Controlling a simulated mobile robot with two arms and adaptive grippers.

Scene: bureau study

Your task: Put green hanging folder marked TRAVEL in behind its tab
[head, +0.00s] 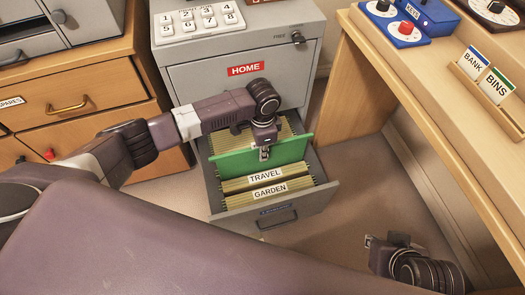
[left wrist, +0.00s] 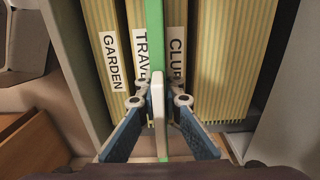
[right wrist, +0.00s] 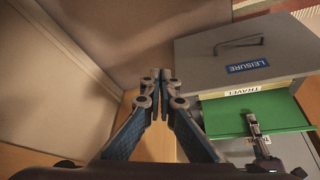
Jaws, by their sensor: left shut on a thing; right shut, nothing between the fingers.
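The green folder (head: 236,162) is upright in the open cabinet drawer (head: 300,205), gripped at its top edge by my left gripper (head: 264,153). It stands directly behind the TRAVEL tab (head: 265,177), with the GARDEN tab (head: 270,191) in front of that. In the left wrist view the folder (left wrist: 153,45) is edge-on between the TRAVEL tab (left wrist: 141,55) and the CLUB tab (left wrist: 176,55). Its lower part is hidden and its top stands above the tabs. No marking on it is readable. My right gripper (right wrist: 163,78) is shut and empty, low beside the drawer.
The drawer front carries a LEISURE label (right wrist: 248,65). The cabinet (head: 190,80) has a HOME label (head: 246,70) above. A wooden desk (head: 430,75) at right holds a rack with BANK (head: 474,62) and BINS (head: 497,86) cards. Floor is clear right of the drawer.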

